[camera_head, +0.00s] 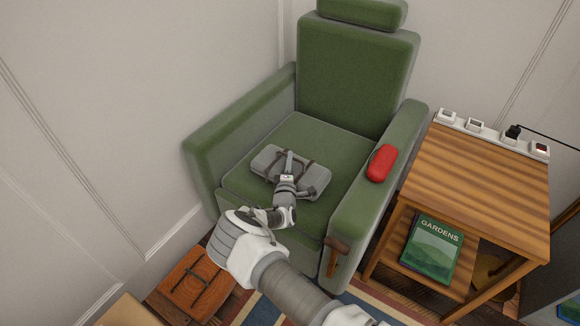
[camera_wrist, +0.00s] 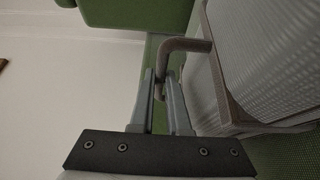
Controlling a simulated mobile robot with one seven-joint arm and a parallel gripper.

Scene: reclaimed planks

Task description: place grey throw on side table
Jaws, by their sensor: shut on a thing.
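The grey throw (camera_head: 309,181) is a folded bundle with brown straps and a carrying handle, on the seat of the green armchair. I cannot tell whether it is lifted slightly off the seat. My gripper (camera_head: 289,160) is over its middle. In the wrist view my gripper (camera_wrist: 160,88) is shut on the brown handle (camera_wrist: 185,45), with the throw (camera_wrist: 268,55) close at the right. The side table (camera_head: 480,185) is wooden, right of the armchair, with a mostly bare top.
The green armchair (camera_head: 355,85) has a red case (camera_head: 382,163) on its right armrest. A white power strip (camera_head: 475,126) with a plug and cable runs along the table's back edge. A green book (camera_head: 432,248) lies on the lower shelf.

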